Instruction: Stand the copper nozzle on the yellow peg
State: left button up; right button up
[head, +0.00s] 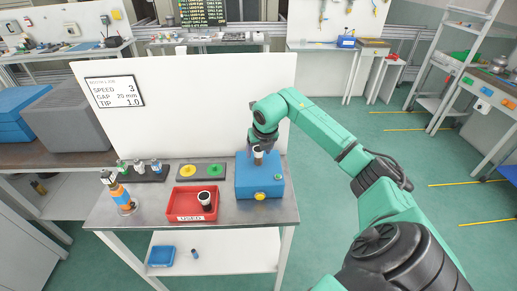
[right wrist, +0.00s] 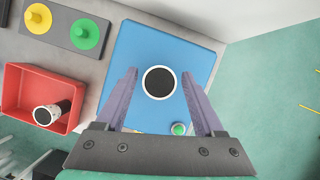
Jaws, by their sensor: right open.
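A nozzle with a pale rim and dark inside (right wrist: 159,82) stands upright on the blue box (right wrist: 120,60). My right gripper (head: 263,144) is above the blue box, pointing down. In the right wrist view its open fingers (right wrist: 159,74) are either side of the nozzle, with a gap on both sides. The yellow peg (head: 189,170) is on a grey plate left of the box, beside a green peg (head: 213,170); the yellow peg looks bare. My left gripper is out of view.
A red tray (head: 181,197) in front of the pegs holds another pale, dark-ended nozzle (head: 207,200). An orange and blue torch (head: 122,192) stands at the left. A black rack (head: 147,177) holds several small parts. A white panel (head: 185,105) rises behind the table.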

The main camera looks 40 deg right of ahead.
aim_at(258, 149)
jog(key=shift+w+f, duration=0.2)
jog(key=shift+f, duration=0.45)
grip_shut()
dwell(1.1)
jog(key=c, duration=0.9)
grip_release()
grip_shut()
jog(key=shift+r, duration=0.1)
jog(key=shift+r+p, duration=1.85)
jog(key=shift+r, duration=0.8)
